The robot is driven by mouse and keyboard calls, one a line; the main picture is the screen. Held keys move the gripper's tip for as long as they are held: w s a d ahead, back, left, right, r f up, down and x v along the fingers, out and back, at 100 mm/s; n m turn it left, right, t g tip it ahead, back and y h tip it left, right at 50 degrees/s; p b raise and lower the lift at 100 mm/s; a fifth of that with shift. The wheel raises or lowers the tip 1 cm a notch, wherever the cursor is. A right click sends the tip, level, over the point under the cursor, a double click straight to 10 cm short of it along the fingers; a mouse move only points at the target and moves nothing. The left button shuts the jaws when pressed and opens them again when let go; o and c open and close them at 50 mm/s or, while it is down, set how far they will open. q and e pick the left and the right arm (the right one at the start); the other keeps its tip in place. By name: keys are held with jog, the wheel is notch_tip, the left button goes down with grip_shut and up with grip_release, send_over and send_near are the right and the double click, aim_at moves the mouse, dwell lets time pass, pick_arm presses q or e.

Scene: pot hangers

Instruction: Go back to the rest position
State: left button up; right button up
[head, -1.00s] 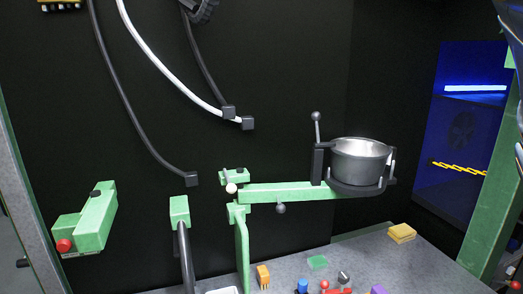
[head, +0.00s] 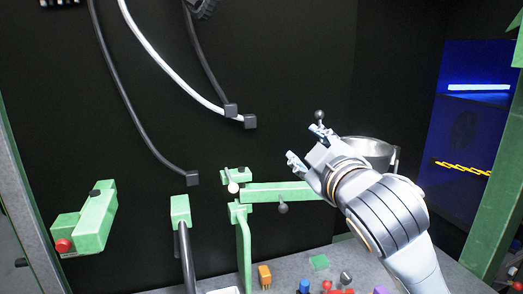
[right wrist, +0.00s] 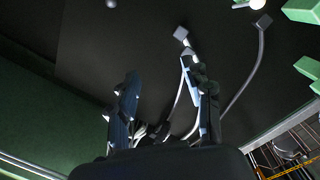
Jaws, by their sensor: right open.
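My right gripper (head: 307,146) is open and empty. It is raised in front of the hanger, with its fingers pointing up and to the left. In the right wrist view its two fingers (right wrist: 167,105) stand apart with nothing between them. A metal pot (head: 374,148) sits at the end of the green swing arm (head: 270,192). My right arm and hand hide most of the pot and its holder in the head view. I cannot tell whether the hand touches the holder. My left gripper is not in view.
Black and white hoses (head: 160,66) hang against the dark back wall. A green box with a red knob (head: 84,226) is at the left. Small coloured items, including an orange block (head: 264,273), lie on the grey counter. A green post (head: 497,190) stands at the right.

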jog(key=s+d+f+m+g+h, duration=0.1)
jog(key=s+d+f+m+g, duration=0.1)
jog(key=f, duration=0.8)
jog(key=s+d+f+m+g, duration=0.2)
jog(key=s+f+g, duration=0.1)
jog(key=f, duration=0.8)
jog(key=s+d+f+m+g+h, duration=0.1)
jog(key=s+d+f+m+g, duration=0.1)
jog(key=f, duration=0.8)
jog(key=s+d+f+m+g+h, duration=0.1)
jog(key=s+d+f+m+g, duration=0.2)
jog(key=s+f, duration=0.8)
jog(key=s+d+f+m+g+h, duration=0.1)
jog(key=s+d+f+g, duration=0.25)
jog(key=s+f, duration=0.75)
notch_tip(320, 180, down, 22)
jog(key=s+g, duration=0.2)
jog(key=s, duration=0.1)
jog(key=s+d+f+g, duration=0.1)
jog(key=s+d+f, duration=0.1)
jog(key=s+f, duration=1.5)
jog(key=shift+d+f, duration=0.3)
jog(key=shift+f, duration=0.25)
